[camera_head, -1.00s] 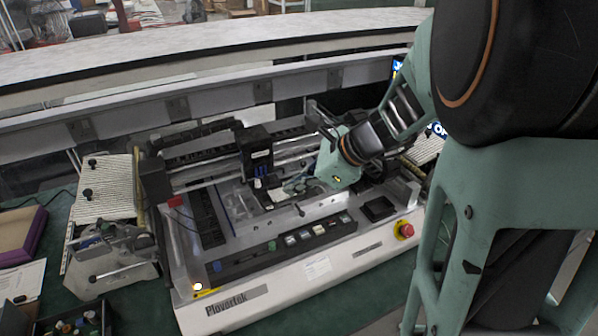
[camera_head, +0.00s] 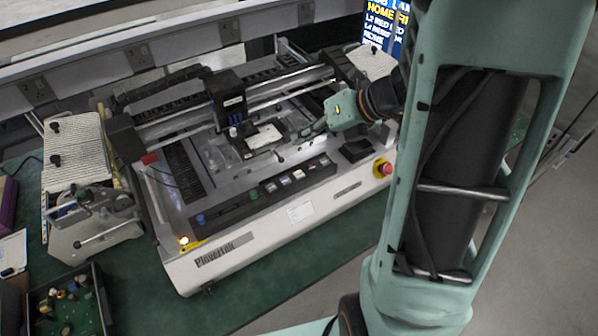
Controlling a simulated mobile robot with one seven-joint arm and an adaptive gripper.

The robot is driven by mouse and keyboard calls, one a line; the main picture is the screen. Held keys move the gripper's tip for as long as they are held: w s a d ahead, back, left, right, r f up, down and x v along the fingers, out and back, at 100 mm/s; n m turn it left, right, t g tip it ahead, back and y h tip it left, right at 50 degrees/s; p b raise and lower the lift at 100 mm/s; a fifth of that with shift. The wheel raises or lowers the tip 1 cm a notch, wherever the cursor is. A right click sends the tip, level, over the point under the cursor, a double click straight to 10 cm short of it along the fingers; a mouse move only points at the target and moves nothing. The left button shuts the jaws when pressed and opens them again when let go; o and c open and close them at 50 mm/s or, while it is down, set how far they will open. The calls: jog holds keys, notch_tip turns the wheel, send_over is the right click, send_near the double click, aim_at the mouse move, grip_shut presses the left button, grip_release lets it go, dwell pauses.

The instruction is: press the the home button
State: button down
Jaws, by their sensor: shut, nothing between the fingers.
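The row includes blue, green, white and red caps. Their labels are too small to read, so I cannot tell which is the home button. My gripper (camera_head: 304,131) is shut and empty, over the right part of the machine bed, behind the button row and apart from it. The fingertips are small and partly blend with the bed. A screen (camera_head: 385,32) at the top right shows partly covered text, including "HOME" and "RED".
A red emergency knob (camera_head: 382,168) sits at the machine's front right corner. A black gantry block (camera_head: 228,98) and rails stand behind the bed. A clamp fixture (camera_head: 95,220) and a parts bin (camera_head: 66,303) lie left. The green mat in front is clear.

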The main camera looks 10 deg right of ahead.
jog(key=shift+f, duration=0.15)
jog(key=b, duration=0.7)
send_over(302, 174)
notch_tip(302, 174, down, 7)
jog(key=shift+f+b, duration=0.55)
jog(key=shift+f, duration=0.2)
jog(key=shift+f, duration=0.1)
dwell(0.4)
jog(key=shift+f, duration=0.35)
jog(key=shift+f+b, duration=0.4)
dwell(0.8)
jog(key=shift+r, duration=0.15)
jog(key=shift+r+p, duration=0.75)
jog(key=shift+p, duration=0.2)
